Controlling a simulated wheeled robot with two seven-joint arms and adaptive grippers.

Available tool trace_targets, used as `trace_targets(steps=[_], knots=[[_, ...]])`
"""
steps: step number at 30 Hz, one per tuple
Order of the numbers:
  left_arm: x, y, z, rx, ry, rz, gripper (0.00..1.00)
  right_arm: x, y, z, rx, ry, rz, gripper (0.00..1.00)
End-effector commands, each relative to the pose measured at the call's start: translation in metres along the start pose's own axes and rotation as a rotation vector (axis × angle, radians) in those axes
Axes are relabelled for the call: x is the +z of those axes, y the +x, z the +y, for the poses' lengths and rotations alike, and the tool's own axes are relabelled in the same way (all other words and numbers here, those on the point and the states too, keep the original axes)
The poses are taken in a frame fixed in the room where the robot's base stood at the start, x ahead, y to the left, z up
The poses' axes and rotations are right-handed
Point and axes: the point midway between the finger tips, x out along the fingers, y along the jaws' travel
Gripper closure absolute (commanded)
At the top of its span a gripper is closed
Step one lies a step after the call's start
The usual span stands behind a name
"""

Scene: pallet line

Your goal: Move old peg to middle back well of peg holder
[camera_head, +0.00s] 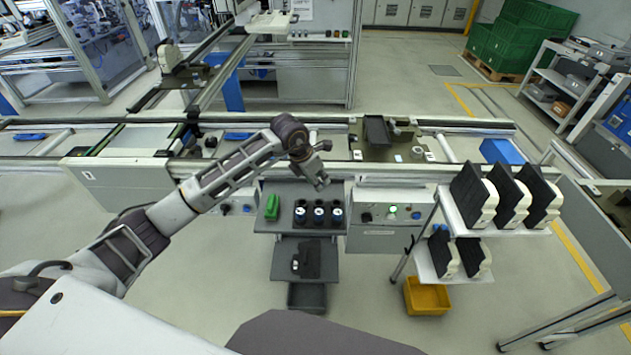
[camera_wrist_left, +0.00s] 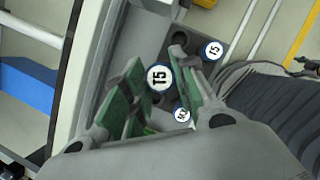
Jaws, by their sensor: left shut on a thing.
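The grey peg holder (camera_head: 318,226) stands on a small grey stand at the centre of the head view. Several blue pegs with white round tops sit in its front row, such as the middle one (camera_head: 318,213); dark wells show behind them. My left gripper (camera_head: 320,184) points down above the back of the holder. In the left wrist view its green-padded fingers (camera_wrist_left: 160,90) are shut on a peg with a white top marked T5 (camera_wrist_left: 159,78). That peg looks larger than the seated pegs (camera_wrist_left: 212,50). Whether its lower end is inside a well is hidden.
A green object (camera_head: 272,207) lies left of the holder on the stand. The conveyor line (camera_head: 370,172) runs just behind. A rack with dark-and-white parts (camera_head: 495,231) stands to the right, above a yellow bin (camera_head: 427,297).

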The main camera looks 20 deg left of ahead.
Motion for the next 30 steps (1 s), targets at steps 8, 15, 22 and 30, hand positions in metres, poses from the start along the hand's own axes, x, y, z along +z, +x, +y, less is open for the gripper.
trace_targets(steps=[8,15,22,30], knots=[[0.003,0.000,0.000,-0.005,0.014,-0.001,0.97,-0.001,0.000,-0.001,-0.001,0.001,0.001,0.31],[0.003,0.000,0.000,-0.005,0.013,0.000,0.97,-0.002,0.000,-0.006,-0.006,0.003,0.002,0.31],[0.001,0.004,-0.001,-0.005,0.013,0.000,0.97,-0.002,0.002,-0.006,-0.007,0.003,0.002,0.31],[-0.004,0.016,-0.001,-0.006,0.012,0.001,0.97,0.000,0.008,-0.004,-0.004,0.002,0.001,0.31]])
